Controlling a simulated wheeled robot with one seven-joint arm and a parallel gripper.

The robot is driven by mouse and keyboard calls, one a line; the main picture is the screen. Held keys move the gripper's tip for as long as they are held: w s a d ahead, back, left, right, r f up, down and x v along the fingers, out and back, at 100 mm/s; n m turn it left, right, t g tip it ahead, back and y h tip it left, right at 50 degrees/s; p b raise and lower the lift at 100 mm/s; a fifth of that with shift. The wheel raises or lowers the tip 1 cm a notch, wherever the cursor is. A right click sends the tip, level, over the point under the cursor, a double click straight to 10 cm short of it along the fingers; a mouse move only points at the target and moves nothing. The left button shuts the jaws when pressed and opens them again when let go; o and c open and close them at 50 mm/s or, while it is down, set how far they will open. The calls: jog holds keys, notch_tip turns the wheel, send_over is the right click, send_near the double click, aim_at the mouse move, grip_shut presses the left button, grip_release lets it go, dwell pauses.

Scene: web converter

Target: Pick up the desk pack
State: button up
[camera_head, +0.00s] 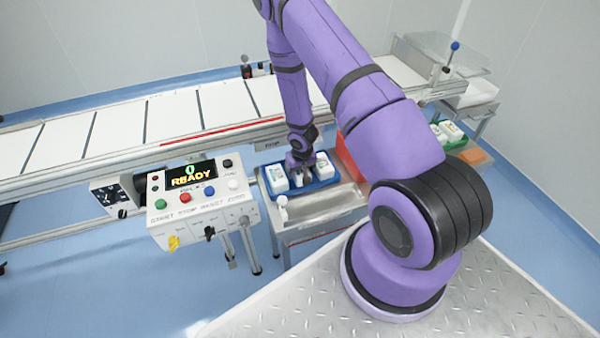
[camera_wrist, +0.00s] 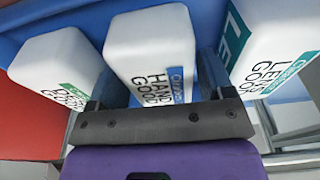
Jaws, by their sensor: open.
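In the wrist view, my gripper (camera_wrist: 160,80) is open, its two fingers on either side of a white pack (camera_wrist: 150,42) labelled "HAND GOO…" with a blue band. I cannot tell whether the fingers touch it. A white pack (camera_wrist: 58,62) with a green band is to the left; its lettering is too slanted to read surely, so I cannot confirm it as the desk pack. A pack (camera_wrist: 275,40) lettered "LENS GOO…" with a teal band is to the right. In the head view, my gripper (camera_head: 300,176) is down among the packs in the blue tray (camera_head: 299,191), hiding the middle one.
A steel stand (camera_head: 330,207) carries the tray beside the conveyor (camera_head: 180,115). A red bin (camera_head: 348,158) stands close right of the tray. The control box (camera_head: 195,205) reading "0 READY" is at left. A green tray (camera_head: 458,144) with packs is at far right.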

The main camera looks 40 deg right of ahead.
jog(key=shift+f, duration=0.1)
jog(key=c, duration=0.8)
jog(key=shift+o, duration=0.2)
jog(key=shift+r, duration=0.85)
notch_tip(320, 180, up, 2)
jog(key=shift+r, duration=0.1)
jog(key=s+a, duration=0.2)
jog(key=s, duration=0.3)
jog(key=s+a, duration=0.2)
jog(key=s, duration=0.2)
jog(key=s+a+r, duration=0.1)
jog(key=s+a, duration=0.1)
jog(key=s, duration=0.3)
jog(key=shift+s+a+r, duration=0.1)
jog(key=shift+s+a, duration=0.05)
jog(key=shift+s, duration=0.2)
